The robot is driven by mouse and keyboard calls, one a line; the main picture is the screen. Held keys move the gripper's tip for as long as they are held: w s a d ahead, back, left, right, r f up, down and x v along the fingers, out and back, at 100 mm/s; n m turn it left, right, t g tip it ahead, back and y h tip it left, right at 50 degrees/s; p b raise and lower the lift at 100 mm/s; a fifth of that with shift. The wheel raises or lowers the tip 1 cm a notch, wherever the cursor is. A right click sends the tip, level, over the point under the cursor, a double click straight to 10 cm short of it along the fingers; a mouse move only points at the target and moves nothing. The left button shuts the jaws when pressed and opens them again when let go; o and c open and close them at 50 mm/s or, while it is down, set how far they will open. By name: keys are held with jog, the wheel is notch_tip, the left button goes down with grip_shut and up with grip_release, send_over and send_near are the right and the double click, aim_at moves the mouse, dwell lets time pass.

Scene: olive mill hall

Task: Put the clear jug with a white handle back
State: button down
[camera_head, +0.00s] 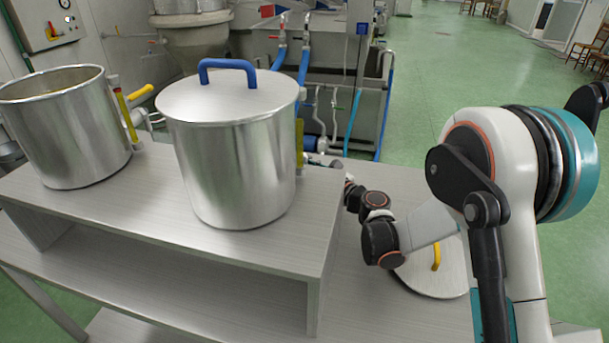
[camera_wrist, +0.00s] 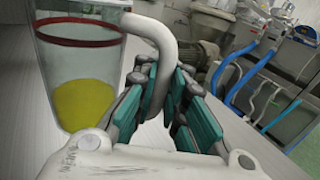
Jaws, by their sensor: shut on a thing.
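The clear jug (camera_wrist: 90,62) stands out at the left of the wrist view, with a dark red band near its top and yellow liquid (camera_wrist: 88,105) in its lower part. Its white handle (camera_wrist: 160,38) curves down between the fingers of my gripper (camera_wrist: 160,98). My gripper is shut on the handle. The jug's base is partly hidden by my gripper, and I cannot tell whether it touches the surface. In the head view the jug does not show; my arm reaches down behind the right end of the raised shelf.
A lidded steel pot (camera_head: 236,165) with a blue lid handle and an open steel pot (camera_head: 68,135) stand on the raised shelf (camera_head: 150,205). A loose lid (camera_head: 425,280) with a yellow handle lies at the lower right. Green floor (camera_head: 430,75) is open beyond.

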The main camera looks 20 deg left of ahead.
jog(key=shift+d+f+b, duration=0.15)
jog(key=shift+f+b, duration=0.3)
jog(key=shift+f, duration=1.05)
jog(key=shift+f, duration=0.1)
jog(key=c, duration=1.6)
grip_release()
jog(key=shift+w, duration=0.1)
jog(key=shift+c, duration=0.2)
jog(key=p+v, duration=0.3)
jog(key=v, duration=0.7)
jog(key=shift+d, duration=0.25)
jog(key=shift+p+v, duration=0.35)
jog(key=shift+v, duration=0.45)
jog(key=shift+a, duration=0.1)
